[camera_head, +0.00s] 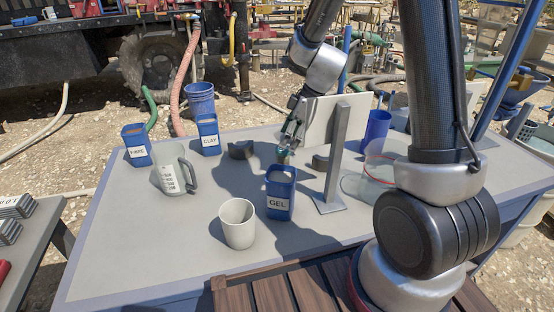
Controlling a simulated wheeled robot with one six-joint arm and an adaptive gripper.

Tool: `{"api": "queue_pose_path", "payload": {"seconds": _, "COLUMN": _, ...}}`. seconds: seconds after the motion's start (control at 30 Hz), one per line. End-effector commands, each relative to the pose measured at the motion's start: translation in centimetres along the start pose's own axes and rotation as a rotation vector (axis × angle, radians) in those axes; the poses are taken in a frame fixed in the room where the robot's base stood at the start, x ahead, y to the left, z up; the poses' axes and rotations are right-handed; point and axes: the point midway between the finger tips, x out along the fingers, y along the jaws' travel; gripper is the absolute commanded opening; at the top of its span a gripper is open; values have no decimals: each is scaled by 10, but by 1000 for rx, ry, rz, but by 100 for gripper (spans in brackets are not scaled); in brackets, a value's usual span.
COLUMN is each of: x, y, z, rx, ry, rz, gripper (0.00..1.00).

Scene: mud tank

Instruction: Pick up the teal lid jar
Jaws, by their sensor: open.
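I cannot clearly make out a jar with a teal lid. My gripper (284,155) is open and points down above the middle of the table, just behind the blue container labelled GEL (281,196). Small teal patches show at the gripper, but I cannot tell whether they belong to it or to a jar. The GEL container hides part of the table under the gripper. I see nothing clearly held between the fingers.
On the grey table (130,240) stand a white mug (237,226), a measuring jug (172,172), blue containers labelled CLAY (208,137) and FIBRE (136,147), a blue cup (377,130) and a clear vessel (365,192). A metal stand (334,160) rises right of the gripper. The front left is clear.

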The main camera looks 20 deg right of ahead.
Motion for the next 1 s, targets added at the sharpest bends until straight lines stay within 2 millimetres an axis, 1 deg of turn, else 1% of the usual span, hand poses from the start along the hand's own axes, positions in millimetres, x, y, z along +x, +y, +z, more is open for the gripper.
{"api": "queue_pose_path", "payload": {"seconds": 0.03, "x": 8, "y": 0, "z": 2, "rx": -20, "ry": -3, "rz": -11, "gripper": 67}}
{"api": "queue_pose_path", "payload": {"seconds": 0.17, "x": 23, "y": 0, "z": 4, "rx": -49, "ry": -5, "rz": -21, "gripper": 67}}
{"api": "queue_pose_path", "payload": {"seconds": 0.37, "x": 47, "y": 2, "z": 4, "rx": -49, "ry": -5, "rz": -20, "gripper": 67}}
{"api": "queue_pose_path", "payload": {"seconds": 0.6, "x": 84, "y": 5, "z": 5, "rx": -49, "ry": -5, "rz": -20, "gripper": 67}}
{"api": "queue_pose_path", "payload": {"seconds": 0.7, "x": 91, "y": 5, "z": 5, "rx": -49, "ry": -4, "rz": -19, "gripper": 67}}
{"api": "queue_pose_path", "payload": {"seconds": 0.93, "x": 92, "y": 5, "z": 5, "rx": -49, "ry": -4, "rz": -18, "gripper": 67}}
{"api": "queue_pose_path", "payload": {"seconds": 1.0, "x": 91, "y": 5, "z": 5, "rx": -49, "ry": -4, "rz": -18, "gripper": 55}}
